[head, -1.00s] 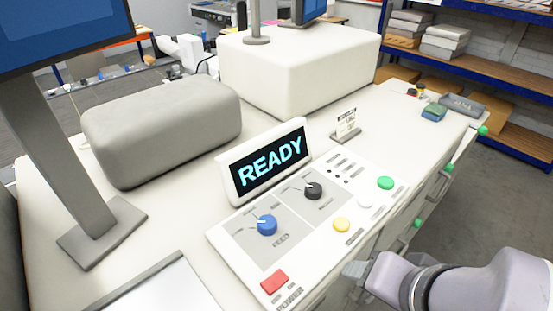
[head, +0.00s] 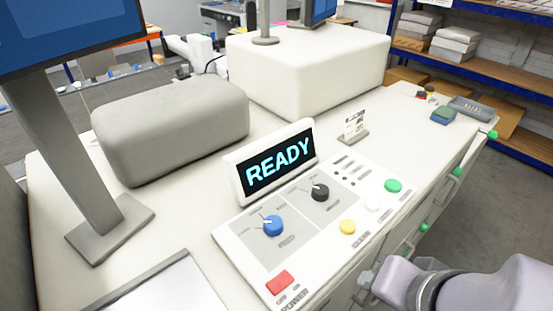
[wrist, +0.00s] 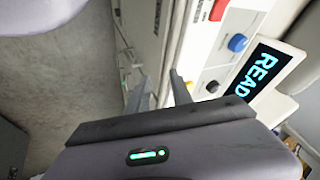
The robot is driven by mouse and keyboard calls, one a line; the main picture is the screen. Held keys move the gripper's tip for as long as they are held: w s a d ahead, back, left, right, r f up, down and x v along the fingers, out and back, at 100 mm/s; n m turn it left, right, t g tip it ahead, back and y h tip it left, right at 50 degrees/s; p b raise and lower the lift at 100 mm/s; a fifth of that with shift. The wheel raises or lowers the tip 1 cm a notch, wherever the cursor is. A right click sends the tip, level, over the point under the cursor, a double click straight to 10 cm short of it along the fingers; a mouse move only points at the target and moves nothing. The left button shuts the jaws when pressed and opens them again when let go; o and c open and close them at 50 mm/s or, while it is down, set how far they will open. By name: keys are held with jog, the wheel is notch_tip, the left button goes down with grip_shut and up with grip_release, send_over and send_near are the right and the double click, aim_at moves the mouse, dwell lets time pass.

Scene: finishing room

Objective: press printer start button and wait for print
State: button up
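The printer's control panel (head: 330,222) lies on the pale machine top, with a display (head: 278,164) reading "READY" behind it. A green button (head: 393,186), white button (head: 372,202) and yellow button (head: 347,227) run along its right side. A red button (head: 279,283) marked "POWER" is at the near end. The start label is too small to read. My gripper (head: 365,284) is off the panel's near right edge, touching no button. In the wrist view its fingers (wrist: 161,88) are apart with nothing between them; the display (wrist: 262,72) is to their right.
A blue knob (head: 273,226) and a black knob (head: 319,191) stand up from the panel. A small sign (head: 355,127) stands behind it. A monitor stand (head: 108,228) is at left. Open floor lies to the right.

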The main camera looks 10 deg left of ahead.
grip_shut()
dwell(1.4)
